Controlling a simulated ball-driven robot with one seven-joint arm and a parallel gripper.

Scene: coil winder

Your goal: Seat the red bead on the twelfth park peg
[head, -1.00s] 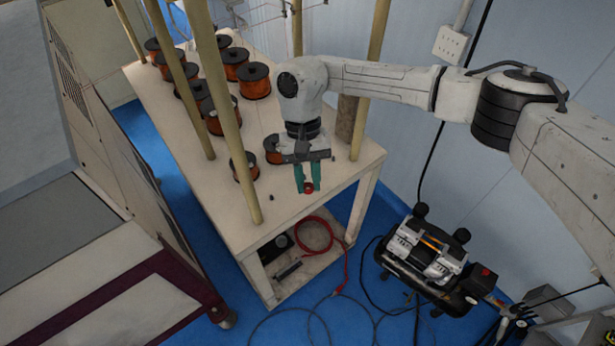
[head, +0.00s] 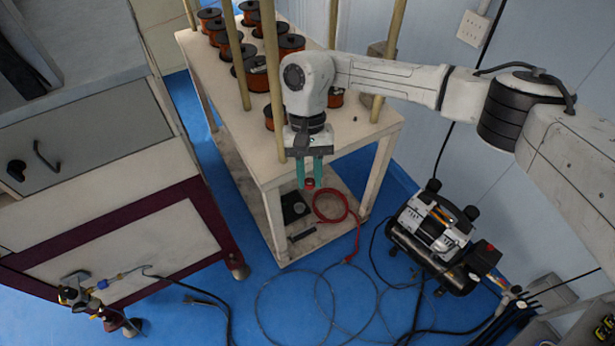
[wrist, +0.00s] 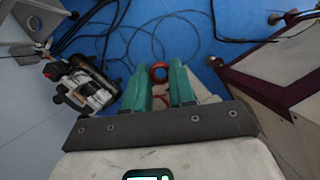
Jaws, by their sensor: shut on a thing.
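My gripper (head: 311,180) points down with its two teal fingers closed on the small red bead (head: 310,184), near the front edge of the table in the head view. The bead is in the air, apart from any surface that I can make out. In the wrist view a red ring, which looks like the bead (wrist: 159,72), shows between the tips of my gripper (wrist: 160,80). I cannot make out the twelfth park peg or any row of park pegs in either view.
The pale table (head: 235,108) carries several copper wire spools (head: 290,44) and upright wooden posts (head: 273,80). A red hose coil (head: 331,206) lies on its lower shelf. A compressor (head: 432,235) stands right, a maroon-edged cabinet (head: 125,235) left. Cables cross the blue floor.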

